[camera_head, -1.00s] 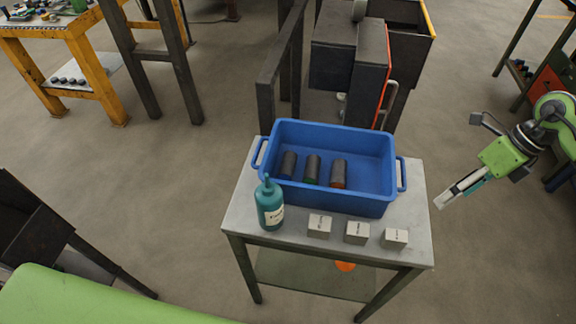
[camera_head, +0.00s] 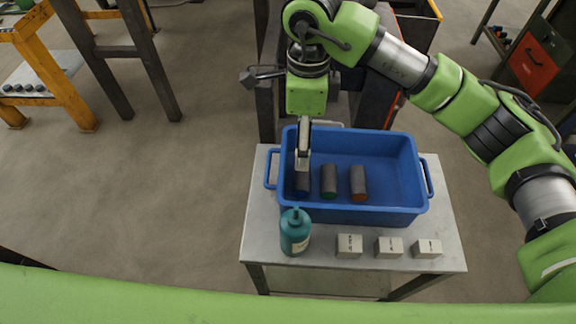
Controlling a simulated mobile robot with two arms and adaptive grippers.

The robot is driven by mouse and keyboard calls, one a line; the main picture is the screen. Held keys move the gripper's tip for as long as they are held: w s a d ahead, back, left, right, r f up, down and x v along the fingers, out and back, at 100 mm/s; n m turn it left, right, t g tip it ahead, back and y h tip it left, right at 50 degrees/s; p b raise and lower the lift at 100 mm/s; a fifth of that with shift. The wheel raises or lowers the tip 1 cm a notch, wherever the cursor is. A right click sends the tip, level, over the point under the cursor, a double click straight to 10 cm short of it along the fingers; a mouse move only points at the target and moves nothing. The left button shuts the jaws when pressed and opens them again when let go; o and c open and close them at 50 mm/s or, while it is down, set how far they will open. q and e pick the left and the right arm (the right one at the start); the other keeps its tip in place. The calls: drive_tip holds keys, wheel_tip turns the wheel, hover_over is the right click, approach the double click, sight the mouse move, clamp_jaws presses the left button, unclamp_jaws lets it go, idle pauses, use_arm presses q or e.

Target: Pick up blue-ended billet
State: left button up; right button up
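A blue plastic bin (camera_head: 375,150) stands on a small grey metal table and holds three dark billets side by side. The blue-ended billet (camera_head: 302,185) is the leftmost one, partly hidden behind the fingers. The green-ended billet (camera_head: 329,181) is in the middle and the orange-ended billet (camera_head: 358,182) is on the right. My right gripper (camera_head: 302,166) points down into the bin at the blue-ended billet, its fingertips at or just above the billet's upper part. The fingers overlap in this view, so I cannot tell whether they grip it. My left gripper is not in view.
A teal bottle (camera_head: 295,232) stands at the table's front left. Three small labelled blocks (camera_head: 349,245) stand in a row along the front of the grey table (camera_head: 256,225). A dark machine frame is behind the bin.

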drive_tip(key=p, duration=0.1)
hover_over(302, 174)
drive_tip(key=f, duration=0.7)
drive_tip(key=shift+s+a+f, duration=0.15)
drive_tip(key=shift+s+f, duration=0.05)
drive_tip(key=shift+f, duration=0.55)
drive_tip(key=f+p, duration=0.2)
drive_tip(key=f, duration=0.2)
drive_tip(key=shift+d+f, duration=0.15)
drive_tip(key=shift+d, duration=0.05)
drive_tip(key=shift+f, duration=0.35)
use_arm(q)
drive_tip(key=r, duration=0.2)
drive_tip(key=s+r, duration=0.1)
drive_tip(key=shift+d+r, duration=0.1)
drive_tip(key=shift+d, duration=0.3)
use_arm(e)
drive_tip(key=shift+w+a+r, duration=0.1)
drive_tip(key=c, duration=1.9)
